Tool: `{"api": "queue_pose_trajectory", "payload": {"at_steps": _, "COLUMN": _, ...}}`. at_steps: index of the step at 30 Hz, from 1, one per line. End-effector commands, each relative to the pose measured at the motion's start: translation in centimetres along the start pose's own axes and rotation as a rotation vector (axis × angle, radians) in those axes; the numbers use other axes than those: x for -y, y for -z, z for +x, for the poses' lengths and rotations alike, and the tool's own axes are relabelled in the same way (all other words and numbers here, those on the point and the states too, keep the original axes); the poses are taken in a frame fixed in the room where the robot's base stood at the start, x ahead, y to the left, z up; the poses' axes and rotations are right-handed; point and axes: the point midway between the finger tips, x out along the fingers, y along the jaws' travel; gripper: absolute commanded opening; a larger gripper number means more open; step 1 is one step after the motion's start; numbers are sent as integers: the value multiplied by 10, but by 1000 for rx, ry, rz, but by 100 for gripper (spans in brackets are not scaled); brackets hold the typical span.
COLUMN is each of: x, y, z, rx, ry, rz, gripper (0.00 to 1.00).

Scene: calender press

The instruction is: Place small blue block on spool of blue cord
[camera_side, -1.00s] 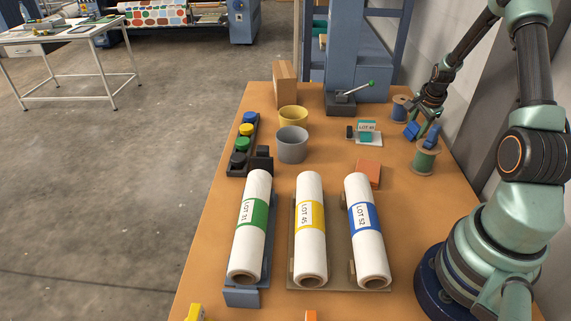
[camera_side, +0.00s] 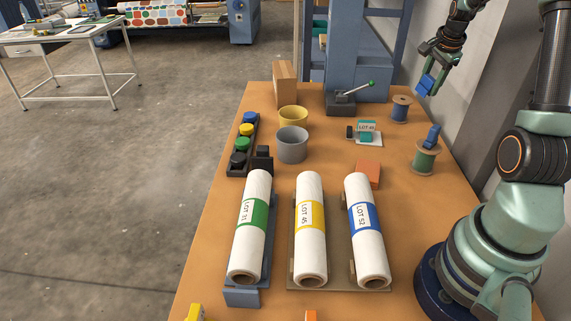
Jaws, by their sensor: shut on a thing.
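My gripper (camera_side: 430,70) is at the upper right, raised well above the table and shut on a small blue block (camera_side: 425,86). The block hangs tilted below the fingers, clear of everything. The spool of blue cord (camera_side: 401,110) stands upright on the table at the back right, below and a little left of the held block. A second blue block (camera_side: 432,136) stands on top of a spool of green cord (camera_side: 425,161), nearer the front.
Three white rolls (camera_side: 310,250) lie in front. A grey cup (camera_side: 292,145) and a yellow cup (camera_side: 293,117) stand mid-table.

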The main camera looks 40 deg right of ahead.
Motion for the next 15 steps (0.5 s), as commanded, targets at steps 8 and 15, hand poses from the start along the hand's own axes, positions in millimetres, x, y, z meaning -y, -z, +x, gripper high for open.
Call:
{"api": "queue_pose_trajectory", "payload": {"at_steps": 8, "x": 13, "y": 6, "z": -40, "rx": -1, "ry": 2, "rz": -2, "gripper": 0}}
{"api": "queue_pose_trajectory", "payload": {"at_steps": 15, "x": 25, "y": -43, "z": -56, "rx": 30, "ry": 16, "rz": -117, "gripper": 0}}
